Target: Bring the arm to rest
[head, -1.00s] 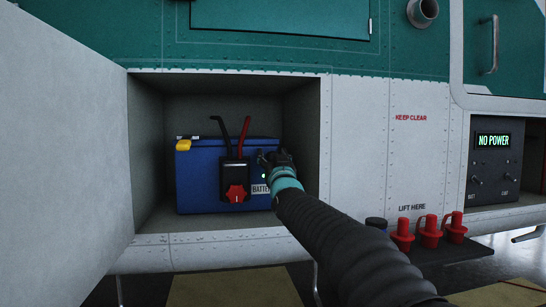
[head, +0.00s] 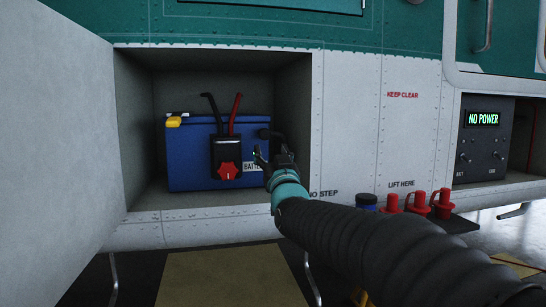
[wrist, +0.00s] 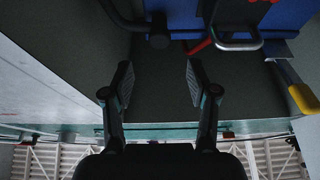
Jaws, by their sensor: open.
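My gripper (head: 268,160) is at the right side of the open battery bay in the head view, in front of the blue battery (head: 190,155). In the wrist view my gripper (wrist: 158,80) has its two fingers spread apart with nothing between them. The battery has a black connector with a red knob (head: 228,171) on its front, with a black and a red cable rising from it. A yellow piece (head: 174,122) sits at its top left corner. My arm covers part of the bay's lower right edge.
The bay's open door (head: 60,150) stands at the left. A panel reading NO POWER (head: 482,119) is at the right. Several red-capped items (head: 416,201) and a blue-capped one (head: 367,201) stand on a dark shelf at lower right, close behind my arm.

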